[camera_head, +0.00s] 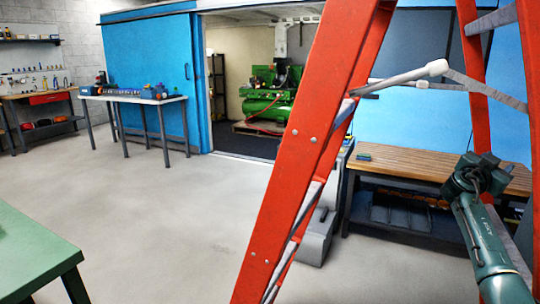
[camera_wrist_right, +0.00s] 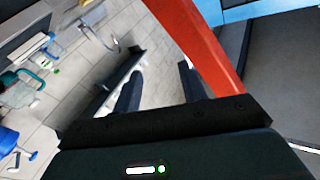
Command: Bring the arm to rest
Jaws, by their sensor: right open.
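My right arm (camera_head: 487,230) rises from the lower right corner in the head view, in front of or beside the orange-red ladder. Its dark end is bunched near the wooden bench, and its fingers cannot be made out there. In the right wrist view my right gripper (camera_wrist_right: 158,84) shows two dark fingers spread apart with nothing between them. The orange-red ladder (camera_head: 306,130) stands large and close in the head view. One of its red rails (camera_wrist_right: 203,40) crosses just beyond the fingers in the right wrist view. My left gripper is not in view.
A green table (camera_head: 30,245) fills the lower left corner. A wooden-topped bench (camera_head: 425,164) stands behind the ladder at right. A white-topped table (camera_head: 135,98) stands by the blue sliding door (camera_head: 150,55). A green compressor (camera_head: 265,100) sits in the doorway. The grey floor at left centre is clear.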

